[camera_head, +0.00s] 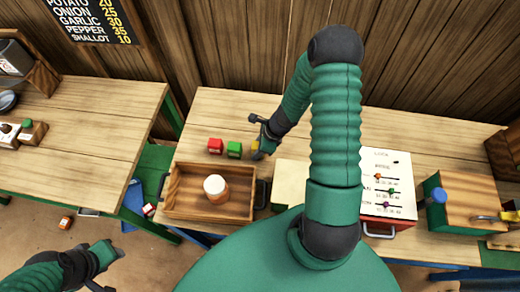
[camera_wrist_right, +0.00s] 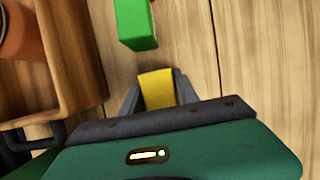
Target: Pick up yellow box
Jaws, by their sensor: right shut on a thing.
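The yellow box (camera_wrist_right: 157,88) sits between the two fingers of my right gripper (camera_wrist_right: 160,92) in the right wrist view. The fingers are shut on it. In the head view only a small part of the yellow box (camera_head: 255,146) shows beside my right gripper (camera_head: 260,150), at the table behind the wooden tray. I cannot tell whether the box touches the table. My left gripper (camera_head: 108,268) is low at the left, over the floor, away from the table; its fingers are too unclear to judge.
A green box (camera_head: 234,149) stands just left of the yellow one, and a red box (camera_head: 215,146) beyond it. A wooden tray (camera_head: 182,211) holds an orange jar with a white lid (camera_head: 215,187). A white panel with sliders (camera_head: 388,180) stands right of my arm.

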